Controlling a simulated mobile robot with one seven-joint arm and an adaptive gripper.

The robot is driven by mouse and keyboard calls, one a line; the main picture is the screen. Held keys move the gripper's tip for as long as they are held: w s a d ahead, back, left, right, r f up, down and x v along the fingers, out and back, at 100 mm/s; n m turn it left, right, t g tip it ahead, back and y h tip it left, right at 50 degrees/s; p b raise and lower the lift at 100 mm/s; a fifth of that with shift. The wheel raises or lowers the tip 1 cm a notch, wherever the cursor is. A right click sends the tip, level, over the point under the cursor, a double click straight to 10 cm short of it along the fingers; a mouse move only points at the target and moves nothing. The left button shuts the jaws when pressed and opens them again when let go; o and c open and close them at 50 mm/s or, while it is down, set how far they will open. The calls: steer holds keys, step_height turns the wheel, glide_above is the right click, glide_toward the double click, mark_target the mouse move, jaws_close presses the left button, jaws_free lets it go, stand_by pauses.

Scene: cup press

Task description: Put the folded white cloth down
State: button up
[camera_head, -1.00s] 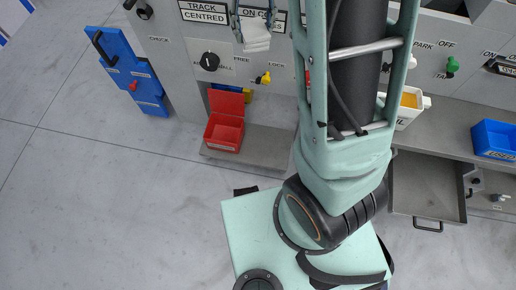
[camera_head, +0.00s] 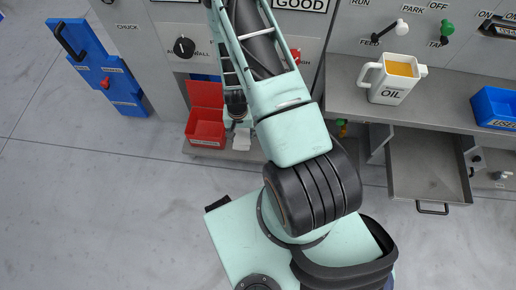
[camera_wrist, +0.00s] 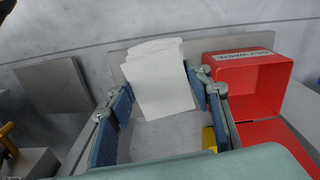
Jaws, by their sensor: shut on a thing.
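The folded white cloth (camera_wrist: 158,82) is between the blue-padded fingers of my gripper (camera_wrist: 160,105) in the wrist view. My gripper is shut on it, and the cloth's layered end extends beyond the fingers. In the head view the cloth (camera_head: 242,141) shows just below my gripper (camera_head: 238,118), to the right of the red bin. Whether the cloth touches the grey surface below it is unclear.
The red bin (camera_head: 206,128) with its lid raised is close on the left in the head view; in the wrist view the red bin (camera_wrist: 240,88) is on the right. An oil jug (camera_head: 391,80) stands on the grey bench (camera_head: 450,105). A drawer (camera_head: 425,165) is open at right.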

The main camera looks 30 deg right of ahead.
steer(key=s+f+m+b, duration=0.1)
steer(key=s+f, duration=0.4)
steer(key=f, duration=0.3)
steer(key=w+d+f+b, duration=0.5)
steer(key=w+d+f, duration=0.3)
steer(key=w+f, duration=0.1)
steer(key=shift+d, duration=0.4)
steer(key=shift+w+d+f+b, duration=0.1)
steer(key=shift+d+f+b, duration=0.05)
steer(key=shift+f+b, duration=0.2)
steer(key=shift+w+f+b, duration=0.1)
steer(key=shift+f+b, duration=0.45)
steer(key=shift+f, duration=0.95)
steer(key=shift+f, duration=0.15)
steer(key=o, duration=1.2)
